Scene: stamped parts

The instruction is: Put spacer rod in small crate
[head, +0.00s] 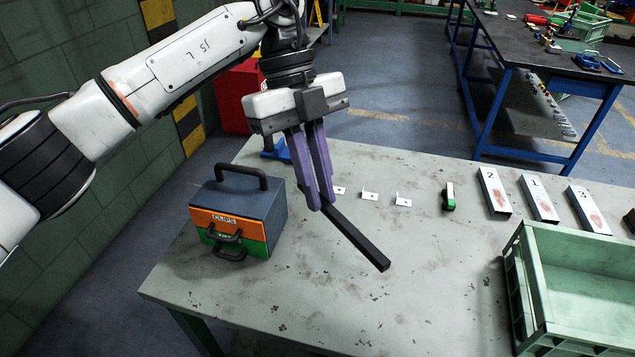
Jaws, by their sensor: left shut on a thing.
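The spacer rod (357,239) is a long dark square bar. My left gripper (321,203) has its purple fingers shut on the rod near its upper-left end. The rod slants down to the right and seems to hang above the table, though its exact height is hard to tell. A green open crate (531,283) stands at the right front of the table, cut off by the picture edge. Its visible floor is empty. The rod and gripper are well to the left of it. My right gripper is not in view.
A blue toolbox (268,197) with orange and green drawers stands left of the gripper. Small white brackets (369,195), a green-black item (448,197) and numbered channels (494,192) line the table's back. The grey table (430,290) is clear between rod and crate.

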